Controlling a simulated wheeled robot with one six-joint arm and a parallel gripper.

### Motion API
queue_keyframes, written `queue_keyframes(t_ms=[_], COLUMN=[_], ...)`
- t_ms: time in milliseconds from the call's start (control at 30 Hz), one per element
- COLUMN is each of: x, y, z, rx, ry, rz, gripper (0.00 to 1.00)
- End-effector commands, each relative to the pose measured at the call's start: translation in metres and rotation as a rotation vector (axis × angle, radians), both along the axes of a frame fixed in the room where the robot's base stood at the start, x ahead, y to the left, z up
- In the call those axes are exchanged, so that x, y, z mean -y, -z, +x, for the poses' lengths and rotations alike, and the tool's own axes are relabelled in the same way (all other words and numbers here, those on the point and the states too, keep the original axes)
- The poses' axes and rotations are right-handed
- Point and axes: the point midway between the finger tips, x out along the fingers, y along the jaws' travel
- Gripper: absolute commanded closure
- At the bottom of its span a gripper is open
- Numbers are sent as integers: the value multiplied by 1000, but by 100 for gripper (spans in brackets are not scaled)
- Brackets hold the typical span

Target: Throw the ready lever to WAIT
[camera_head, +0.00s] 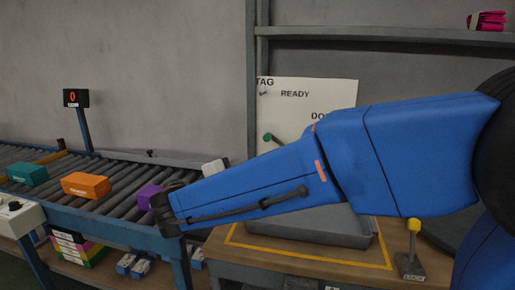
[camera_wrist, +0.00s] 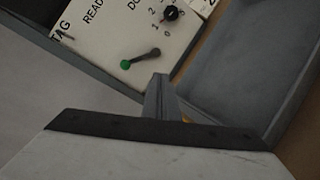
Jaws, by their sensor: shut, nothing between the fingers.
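The ready lever has a green knob (camera_head: 268,137) and a dark arm, on a white panel (camera_head: 330,95) marked READY. In the head view the knob points left and slightly up, and my arm covers the panel's lower part. In the wrist view the green knob (camera_wrist: 126,64) lies left of its pivot. My gripper (camera_wrist: 160,80) is shut and empty, its tip just below the lever in that picture; I see a gap between tip and lever, but cannot judge the depth. My gripper cannot be made out in the head view. No WAIT marking is readable.
A black dial (camera_wrist: 171,13) with numbers sits beside the lever. A grey tray (camera_head: 345,238) stands below the panel on the wooden bench. A yellow-topped post (camera_head: 413,226) stands at right. The conveyor at left carries teal (camera_head: 27,174), orange (camera_head: 86,185) and purple (camera_head: 149,196) boxes.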

Motion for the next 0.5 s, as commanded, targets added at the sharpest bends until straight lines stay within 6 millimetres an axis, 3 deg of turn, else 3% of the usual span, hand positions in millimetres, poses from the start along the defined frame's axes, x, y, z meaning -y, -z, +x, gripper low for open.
queue_keyframes(t_ms=[200, 500], x=[-40, -58], y=[4, 5], z=[-30, -45], rx=[70, 111], ry=[-187, -267], rz=[-242, -344], gripper=[100, 100])
